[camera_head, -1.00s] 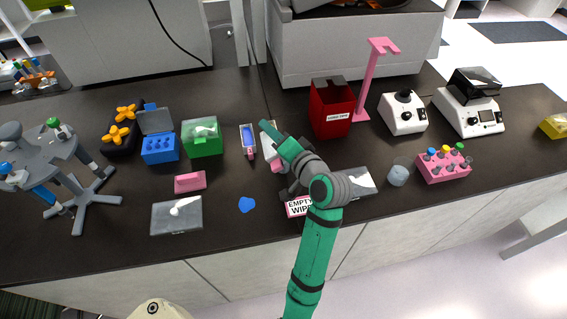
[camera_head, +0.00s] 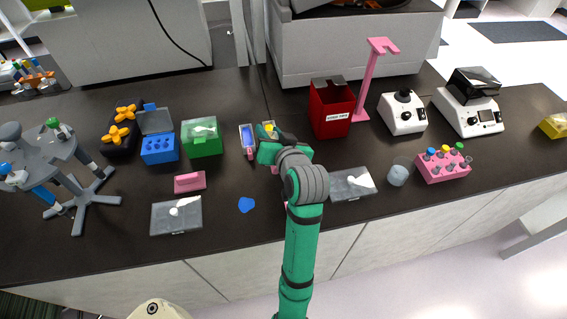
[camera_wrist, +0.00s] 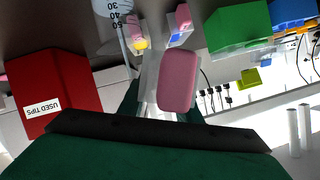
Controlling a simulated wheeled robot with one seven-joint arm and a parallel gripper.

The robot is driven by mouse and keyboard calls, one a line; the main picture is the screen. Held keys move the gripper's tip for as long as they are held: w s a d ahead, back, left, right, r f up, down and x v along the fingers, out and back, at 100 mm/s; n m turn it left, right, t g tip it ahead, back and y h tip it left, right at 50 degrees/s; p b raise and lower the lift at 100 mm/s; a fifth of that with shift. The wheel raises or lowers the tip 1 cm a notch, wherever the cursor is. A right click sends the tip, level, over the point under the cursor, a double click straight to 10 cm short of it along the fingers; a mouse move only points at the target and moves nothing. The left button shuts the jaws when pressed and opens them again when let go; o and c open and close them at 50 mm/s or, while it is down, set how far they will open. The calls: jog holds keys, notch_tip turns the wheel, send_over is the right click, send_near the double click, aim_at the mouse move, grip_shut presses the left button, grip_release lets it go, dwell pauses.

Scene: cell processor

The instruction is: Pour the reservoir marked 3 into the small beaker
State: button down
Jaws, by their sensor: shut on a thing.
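My gripper (camera_wrist: 162,108) is shut on a reservoir with a pink end block (camera_wrist: 178,82) and a pale, see-through body. My arm hides most of it in the head view, and its number cannot be read. A clear beaker (camera_wrist: 118,20) with graduation marks shows at the top of the wrist view, left of the held reservoir and partly cut off. A blue-filled reservoir (camera_head: 248,138) with a pink end lies on the bench, left of my gripper in the head view. A yellow-filled reservoir (camera_head: 268,130) lies just behind my gripper.
A red used-tips bin (camera_head: 331,108) and a pink stand (camera_head: 368,85) are behind and right of my gripper. A green box (camera_head: 202,140) and a blue box (camera_head: 160,150) stand left. Flat clear-lidded cases (camera_head: 353,184) lie near the front.

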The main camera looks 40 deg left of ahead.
jog(key=shift+s+a+f+n+h, duration=0.1)
jog(key=shift+f+n+h, duration=0.15)
jog(key=shift+n, duration=0.35)
jog(key=shift+f+n+t+h, duration=0.2)
jog(key=shift+n+t+h, duration=0.4)
jog(key=shift+n, duration=0.3)
jog(key=shift+r, duration=2.5)
